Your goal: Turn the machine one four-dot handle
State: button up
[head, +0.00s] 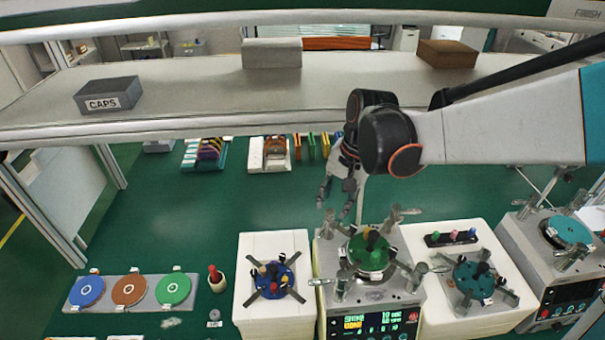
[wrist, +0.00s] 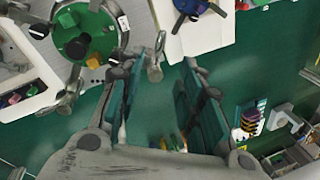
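A grey machine (head: 385,295) with a lit display stands at lower centre in the head view, carrying a green disc (head: 368,250). Metal handles surround the disc, including one at its back right (head: 398,217) and one at its front right (head: 417,273). My gripper (head: 337,193) hangs behind the machine, fingers apart and empty.
A white stand with a blue disc (head: 272,281) is left of the machine; another with a teal disc (head: 473,282) is right. A second machine (head: 560,265) is far right. A shelf (head: 210,90) with a CAPS box (head: 108,95) crosses above.

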aim_at(323, 230)
jog(key=f, duration=0.3)
jog(key=w+a+f, duration=0.1)
jog(key=f, duration=0.3)
jog(key=a+f+b, duration=0.1)
jog(key=f, duration=0.3)
jog(key=shift+w, duration=0.15)
grip_shut()
